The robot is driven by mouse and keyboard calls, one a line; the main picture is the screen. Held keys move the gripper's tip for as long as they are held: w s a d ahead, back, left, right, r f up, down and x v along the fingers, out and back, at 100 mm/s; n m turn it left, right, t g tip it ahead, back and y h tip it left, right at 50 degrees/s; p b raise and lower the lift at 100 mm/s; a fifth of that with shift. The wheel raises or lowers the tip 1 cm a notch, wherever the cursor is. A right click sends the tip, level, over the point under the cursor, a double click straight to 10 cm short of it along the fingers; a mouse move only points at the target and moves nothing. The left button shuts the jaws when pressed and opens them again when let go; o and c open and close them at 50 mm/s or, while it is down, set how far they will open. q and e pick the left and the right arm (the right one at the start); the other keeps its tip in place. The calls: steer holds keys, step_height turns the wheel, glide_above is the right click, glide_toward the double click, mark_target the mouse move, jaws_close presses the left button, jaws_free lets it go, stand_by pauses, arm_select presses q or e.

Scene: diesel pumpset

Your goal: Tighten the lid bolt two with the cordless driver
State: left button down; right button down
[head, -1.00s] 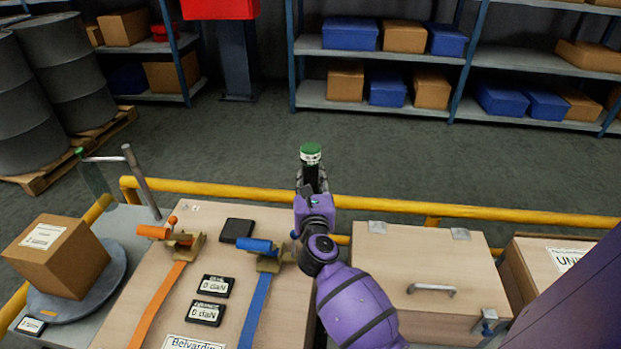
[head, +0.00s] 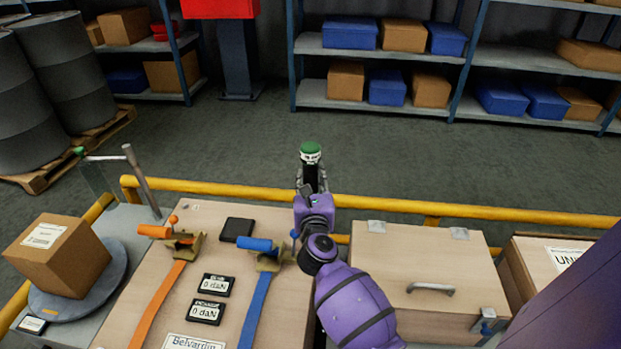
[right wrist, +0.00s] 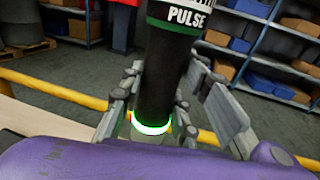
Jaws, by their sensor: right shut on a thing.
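My right gripper (head: 311,186) is shut on the cordless driver (head: 311,155), which has a green cap and a black body. The driver stands roughly upright in the fingers, above the yellow rail. My left gripper is out of view. No lid bolt can be made out in either view.
A wooden board (head: 195,285) carries an orange strap ratchet (head: 182,240) and a blue one (head: 262,250). A wooden chest (head: 425,265) with a handle stands to the right. A yellow rail (head: 480,212) runs behind. A cardboard box (head: 60,255) sits on a round plate at left.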

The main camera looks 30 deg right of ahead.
mark_target(311, 169)
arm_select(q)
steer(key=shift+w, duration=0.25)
arm_select(e)
steer(key=shift+r, duration=0.1)
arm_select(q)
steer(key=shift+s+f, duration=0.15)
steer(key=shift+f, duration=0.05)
arm_select(e)
steer(key=shift+f, duration=0.3)
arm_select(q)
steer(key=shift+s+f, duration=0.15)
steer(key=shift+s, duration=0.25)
arm_select(e)
steer(key=shift+f, duration=0.25)
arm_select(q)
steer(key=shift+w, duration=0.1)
